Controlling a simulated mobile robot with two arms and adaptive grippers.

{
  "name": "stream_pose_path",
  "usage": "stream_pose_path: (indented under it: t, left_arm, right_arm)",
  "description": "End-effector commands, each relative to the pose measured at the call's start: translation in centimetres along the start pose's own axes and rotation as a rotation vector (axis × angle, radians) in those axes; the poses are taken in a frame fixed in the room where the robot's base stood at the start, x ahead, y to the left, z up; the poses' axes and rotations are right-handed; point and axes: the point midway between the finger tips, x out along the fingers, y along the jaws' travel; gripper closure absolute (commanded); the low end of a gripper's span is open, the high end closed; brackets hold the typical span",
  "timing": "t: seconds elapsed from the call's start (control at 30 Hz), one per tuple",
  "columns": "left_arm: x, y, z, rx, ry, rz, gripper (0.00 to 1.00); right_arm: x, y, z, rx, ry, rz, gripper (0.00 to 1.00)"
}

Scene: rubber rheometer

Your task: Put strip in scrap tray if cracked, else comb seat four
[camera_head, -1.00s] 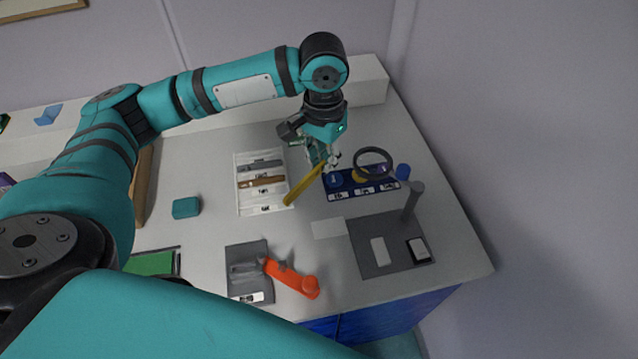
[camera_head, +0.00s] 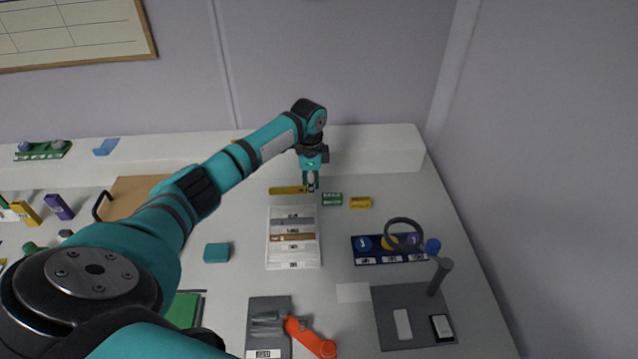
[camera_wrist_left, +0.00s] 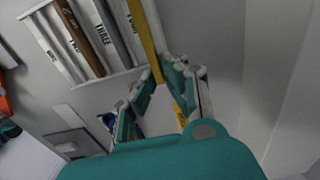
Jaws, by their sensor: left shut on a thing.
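My left gripper (camera_head: 311,186) is shut on a yellow strip (camera_head: 286,190) near one end; the strip points left, just beyond the comb's far edge. The left wrist view shows the strip (camera_wrist_left: 141,35) between the fingers (camera_wrist_left: 150,92), beside the label FOUR. No crack can be made out at this size. The white comb (camera_head: 270,253) holds a grey strip (camera_head: 292,221) and a brown strip (camera_head: 292,237); its labels TWO, THREE and FOUR show in the wrist view. I cannot tell which thing is the scrap tray.
A green block (camera_head: 332,199) and a yellow block (camera_head: 360,202) lie right of the gripper. A teal block (camera_head: 216,252) and an orange-handled tool (camera_head: 312,338) lie nearer.

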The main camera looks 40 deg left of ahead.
Motion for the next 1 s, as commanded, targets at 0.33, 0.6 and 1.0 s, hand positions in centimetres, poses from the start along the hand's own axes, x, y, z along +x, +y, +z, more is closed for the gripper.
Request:
stream_pose_path:
  t: [0.33, 0.6, 1.0]
  left_arm:
    - [-0.2, 0.0, -0.1, -0.001, 0.0, -0.001, 1.0]
    - [1.1, 0.1, 0.0, -0.001, -0.002, -0.002, 1.0]
    - [4.8, 0.1, 0.0, -0.001, -0.001, -0.001, 1.0]
  right_arm:
    - [-0.3, 0.2, 0.1, 0.001, -0.002, 0.002, 0.66]
    - [-0.3, 0.0, 0.5, 0.0, -0.007, 0.0, 0.66]
    - [1.6, -0.5, 0.7, 0.0, -0.008, -0.006, 0.66]
